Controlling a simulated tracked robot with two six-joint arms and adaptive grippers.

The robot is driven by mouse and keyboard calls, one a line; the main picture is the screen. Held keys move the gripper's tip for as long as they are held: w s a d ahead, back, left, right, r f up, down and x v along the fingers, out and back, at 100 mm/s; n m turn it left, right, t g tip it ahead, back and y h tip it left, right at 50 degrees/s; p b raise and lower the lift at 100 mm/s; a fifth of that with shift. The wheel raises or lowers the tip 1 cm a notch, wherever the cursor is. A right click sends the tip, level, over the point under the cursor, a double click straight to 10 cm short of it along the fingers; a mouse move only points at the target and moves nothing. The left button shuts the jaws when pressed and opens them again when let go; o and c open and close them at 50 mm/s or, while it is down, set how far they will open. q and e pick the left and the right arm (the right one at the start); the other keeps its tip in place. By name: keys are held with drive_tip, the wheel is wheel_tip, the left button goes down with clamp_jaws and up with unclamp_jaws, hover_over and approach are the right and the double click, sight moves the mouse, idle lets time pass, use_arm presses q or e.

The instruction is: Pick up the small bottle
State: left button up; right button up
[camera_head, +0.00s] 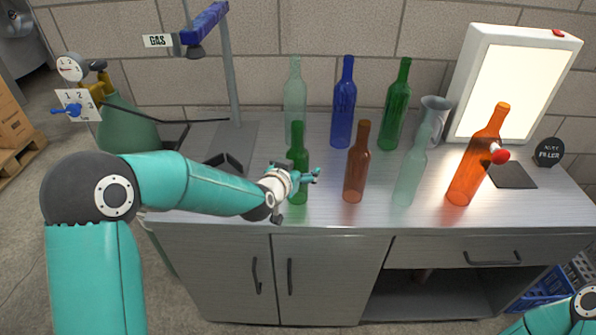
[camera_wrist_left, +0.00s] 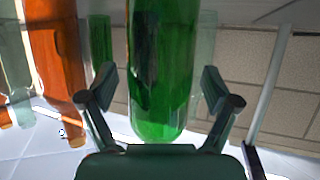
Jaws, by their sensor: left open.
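A dark green bottle (camera_head: 297,158) stands upright at the front left of the bottle group on the grey bench; it looks among the shorter ones. My left gripper (camera_head: 305,178) is at its lower body, reaching in from the left. In the left wrist view the green bottle (camera_wrist_left: 162,75) is between the two open fingers, with a visible gap on each side. That view appears upside down, with the bottle's base toward the palm. My right gripper is out of view; only part of that arm shows at the bottom right.
A brown bottle (camera_head: 357,162) and a pale clear bottle (camera_head: 410,175) stand to the right, then an orange bottle (camera_head: 467,180). Pale, blue (camera_head: 343,105) and green (camera_head: 397,108) bottles stand behind. A lit panel (camera_head: 505,90) and metal stand (camera_head: 233,75) flank them.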

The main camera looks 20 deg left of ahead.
sight(295, 133)
use_arm(q)
drive_tip(key=c, duration=1.5)
drive_tip(key=shift+r, duration=0.15)
drive_tip(key=shift+r, duration=0.55)
wheel_tip(295, 133, up, 10)
drive_tip(key=p, duration=0.3)
drive_tip(key=shift+f, duration=0.2)
wheel_tip(295, 133, up, 9)
drive_tip(key=p, duration=0.5)
drive_tip(key=shift+p, duration=0.3)
